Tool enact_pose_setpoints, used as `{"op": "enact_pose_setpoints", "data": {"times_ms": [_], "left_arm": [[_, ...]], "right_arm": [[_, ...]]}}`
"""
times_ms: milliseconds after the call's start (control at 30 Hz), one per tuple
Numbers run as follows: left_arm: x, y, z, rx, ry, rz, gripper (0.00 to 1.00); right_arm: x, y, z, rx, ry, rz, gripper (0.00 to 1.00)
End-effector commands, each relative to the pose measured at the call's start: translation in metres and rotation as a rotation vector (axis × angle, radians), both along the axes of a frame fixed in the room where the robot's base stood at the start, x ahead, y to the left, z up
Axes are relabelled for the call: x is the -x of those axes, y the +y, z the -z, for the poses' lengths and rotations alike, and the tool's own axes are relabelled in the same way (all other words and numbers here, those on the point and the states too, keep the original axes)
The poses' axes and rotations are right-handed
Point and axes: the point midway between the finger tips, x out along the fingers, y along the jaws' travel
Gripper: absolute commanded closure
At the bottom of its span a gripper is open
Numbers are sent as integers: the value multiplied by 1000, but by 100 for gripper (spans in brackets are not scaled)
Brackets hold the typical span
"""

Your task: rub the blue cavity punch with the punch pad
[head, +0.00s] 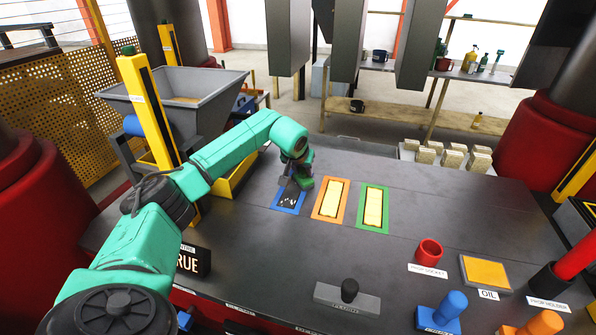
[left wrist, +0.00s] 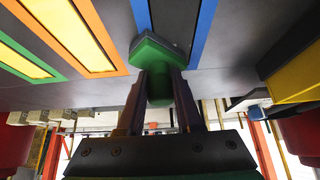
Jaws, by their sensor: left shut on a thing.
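The blue-framed cavity (head: 276,206) lies in the dark table top, left of the orange-framed and green-framed ones. Its inside is dark with pale specks. In the left wrist view its blue frame (left wrist: 204,28) runs on both sides of a dark face. My left gripper (head: 297,170) points down at this cavity's far right part. It is shut on a green pad, which shows between the fingers in the left wrist view (left wrist: 158,52). The pad is at or just above the cavity; contact cannot be told. My right gripper is not in view.
The orange-framed (head: 318,212) and green-framed (head: 362,219) cavities hold yellow fill. Grey blocks (head: 347,45) hang above the back. A grey hopper (head: 190,100) and yellow post (head: 147,110) stand left. A red socket (head: 429,252) and oil tray (head: 486,272) sit front right. The table's middle is clear.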

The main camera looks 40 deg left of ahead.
Motion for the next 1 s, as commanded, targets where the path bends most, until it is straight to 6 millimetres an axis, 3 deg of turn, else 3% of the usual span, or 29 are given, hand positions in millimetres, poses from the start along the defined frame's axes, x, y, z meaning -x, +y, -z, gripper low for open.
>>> {"op": "enact_pose_setpoints", "data": {"times_ms": [167,500,767,1000], "left_arm": [[0,7,0,-2,-2,-2,100],[12,40,3,-2,0,-4,100],[12,41,2,-2,2,-3,100],[12,40,-27,-2,-3,-3,100]], "right_arm": [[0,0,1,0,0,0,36],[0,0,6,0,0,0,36],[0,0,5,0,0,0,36],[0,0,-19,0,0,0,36]]}}
